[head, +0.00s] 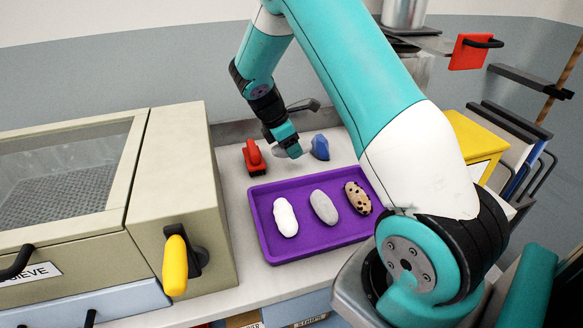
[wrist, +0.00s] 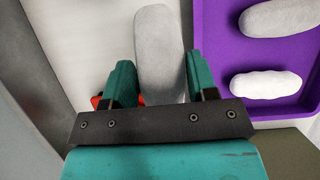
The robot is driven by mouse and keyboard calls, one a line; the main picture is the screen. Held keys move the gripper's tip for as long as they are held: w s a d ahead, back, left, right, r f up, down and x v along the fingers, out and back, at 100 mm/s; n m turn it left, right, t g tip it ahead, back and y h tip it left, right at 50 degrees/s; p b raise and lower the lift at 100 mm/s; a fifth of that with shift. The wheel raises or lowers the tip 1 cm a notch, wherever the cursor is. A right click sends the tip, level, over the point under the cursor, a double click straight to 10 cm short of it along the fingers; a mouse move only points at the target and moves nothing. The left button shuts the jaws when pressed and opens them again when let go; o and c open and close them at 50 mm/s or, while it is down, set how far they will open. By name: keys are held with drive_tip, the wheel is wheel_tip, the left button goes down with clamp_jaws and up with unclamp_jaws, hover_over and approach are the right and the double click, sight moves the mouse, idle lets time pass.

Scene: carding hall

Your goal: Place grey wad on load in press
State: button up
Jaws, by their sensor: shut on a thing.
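My gripper (head: 290,147) is shut on a long light-grey wad (wrist: 162,45), above the pale bench behind the purple tray. In the wrist view the wad lies between the two teal fingers and sticks out beyond them; its near end is hidden by the gripper. In the head view the wad is mostly hidden. Another grey wad (head: 323,207) lies in the middle of the purple tray (head: 262,228), between a white wad (head: 285,217) and a brown speckled wad (head: 358,198). I cannot make out the press or its load with certainty.
A red-handled tool (head: 254,158) and a blue object (head: 320,147) stand on the bench near my gripper. A beige box labelled sieve (head: 180,190), with a yellow handle (head: 175,265), fills the left. A yellow box (head: 475,143) and a red panel (head: 468,52) are at right.

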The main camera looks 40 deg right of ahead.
sight(296, 176)
wheel_tip(296, 176, down, 8)
drive_tip(key=shift+r+p, duration=0.1)
drive_tip(key=shift+p, duration=0.3)
drive_tip(key=o, duration=0.7)
